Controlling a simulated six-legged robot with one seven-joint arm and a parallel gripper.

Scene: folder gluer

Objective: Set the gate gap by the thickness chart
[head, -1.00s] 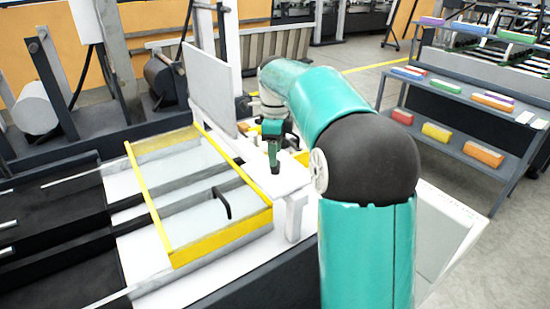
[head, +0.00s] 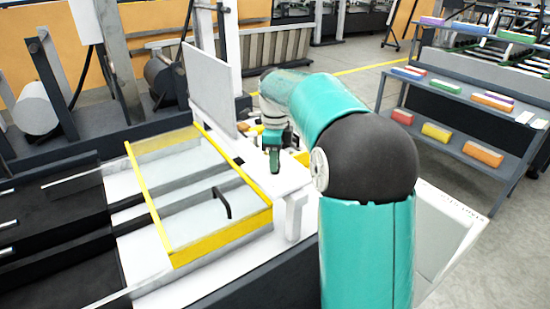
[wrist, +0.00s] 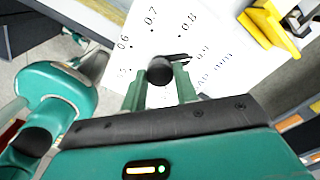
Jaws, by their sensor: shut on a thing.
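My gripper (wrist: 161,88) is shut on a black round knob (wrist: 160,70), with one green finger on each side of it. A short dark pointer (wrist: 177,58) reaches from the knob toward the right. The knob sits on a white dial plate (wrist: 205,22) printed with 0.6, 0.7, 0.8 and 0.9. The pointer lies near the 0.9 mark, but the exact reading is hard to tell. In the head view my gripper (head: 273,160) points down over the white machine bed, and the knob is hidden there.
A yellow-framed clear guard (head: 222,245) with a black handle (head: 221,203) lies left of my gripper. A white upright plate (head: 212,88) stands behind it. A white slanted board (head: 445,235) is at right. A shelf (head: 470,115) holds coloured blocks. A yellow part (wrist: 270,22) stands near the dial.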

